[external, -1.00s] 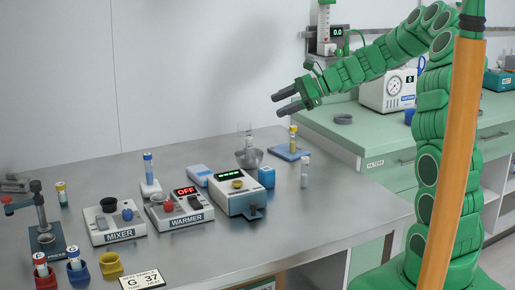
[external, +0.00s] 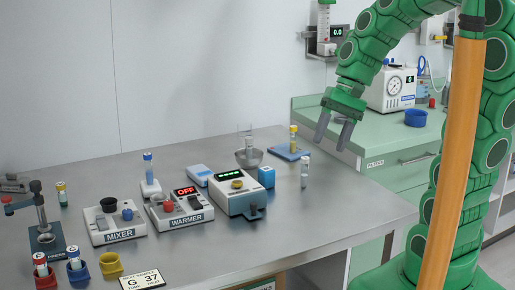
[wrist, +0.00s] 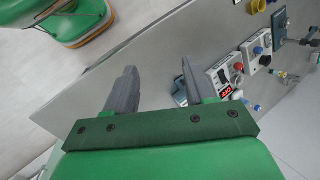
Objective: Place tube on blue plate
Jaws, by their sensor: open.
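A yellow-capped tube (external: 293,139) stands upright on the small blue plate (external: 281,154) at the back right of the steel table. A clear tube with a pale cap (external: 305,173) stands on bare table just in front of the plate. My gripper (external: 334,138) hangs to the right of both, apart from them, fingers pointing down, open and empty. In the wrist view, my open fingers (wrist: 160,72) have only bare table and floor between and beyond them.
A white device with a green display (external: 237,193), the warmer (external: 180,210) and the mixer (external: 116,220) stand left of the tubes. The table's front right is clear. A green counter (external: 375,135) stands behind right.

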